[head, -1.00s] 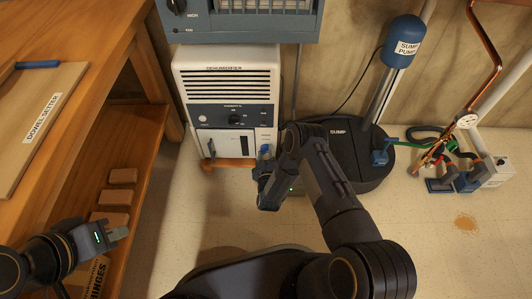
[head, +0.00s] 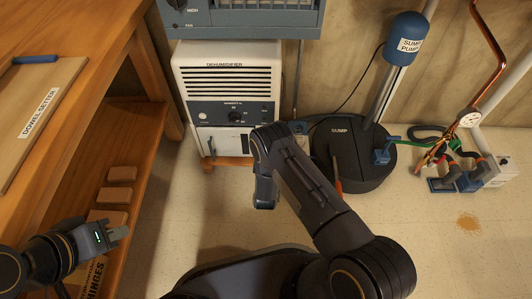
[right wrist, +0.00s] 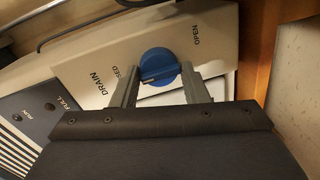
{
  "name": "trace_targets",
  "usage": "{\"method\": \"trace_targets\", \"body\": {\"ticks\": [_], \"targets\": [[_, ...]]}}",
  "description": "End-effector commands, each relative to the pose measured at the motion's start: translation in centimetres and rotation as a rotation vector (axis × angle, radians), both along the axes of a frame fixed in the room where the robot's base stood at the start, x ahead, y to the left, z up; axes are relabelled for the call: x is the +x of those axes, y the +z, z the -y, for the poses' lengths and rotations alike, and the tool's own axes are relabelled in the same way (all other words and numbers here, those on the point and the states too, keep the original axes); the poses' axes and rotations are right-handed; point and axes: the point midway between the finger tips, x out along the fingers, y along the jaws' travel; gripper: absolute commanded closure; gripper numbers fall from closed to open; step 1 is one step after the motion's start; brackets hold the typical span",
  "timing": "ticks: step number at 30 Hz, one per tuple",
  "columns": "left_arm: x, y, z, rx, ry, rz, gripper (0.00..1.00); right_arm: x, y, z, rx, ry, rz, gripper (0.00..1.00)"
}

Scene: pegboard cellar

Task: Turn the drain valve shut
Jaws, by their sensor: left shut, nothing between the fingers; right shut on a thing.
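The drain valve is a round blue knob (right wrist: 160,64) on a pale panel marked DRAIN, seen in the right wrist view. OPEN is printed to its right, and a partly hidden word ending in SED to its left. A pale line crosses the knob, nearly level; I cannot tell which end points. My right gripper (right wrist: 160,88) is shut on the knob, one finger on each side. In the head view, my right arm hides the knob at the lower right of the white dehumidifier (head: 187,95). My left gripper (head: 125,231) is shut and empty, by the wooden bench.
The sump lid (head: 350,160) and blue sump pump (head: 407,38) stand right of the dehumidifier. A wooden shelf (head: 150,135) with blocks is on the left.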

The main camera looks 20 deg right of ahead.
Motion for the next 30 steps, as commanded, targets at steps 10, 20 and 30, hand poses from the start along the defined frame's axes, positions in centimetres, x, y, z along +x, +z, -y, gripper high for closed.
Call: {"method": "trace_targets", "body": {"ticks": [10,20,30], "targets": [[0.0,0.0,0.0,0.0,0.0,0.0,1.0,-0.1,0.1,0.4,-0.02,-0.01,-0.003,0.82],[0.0,0.0,0.0,0.0,0.0,0.0,1.0,-0.1,0.1,0.3,-0.017,-0.007,-0.003,0.53],[0.0,1.2,0.0,0.0,0.0,0.0,1.0,-2.1,0.5,-0.5,-0.016,-0.003,-0.008,0.53]]}}
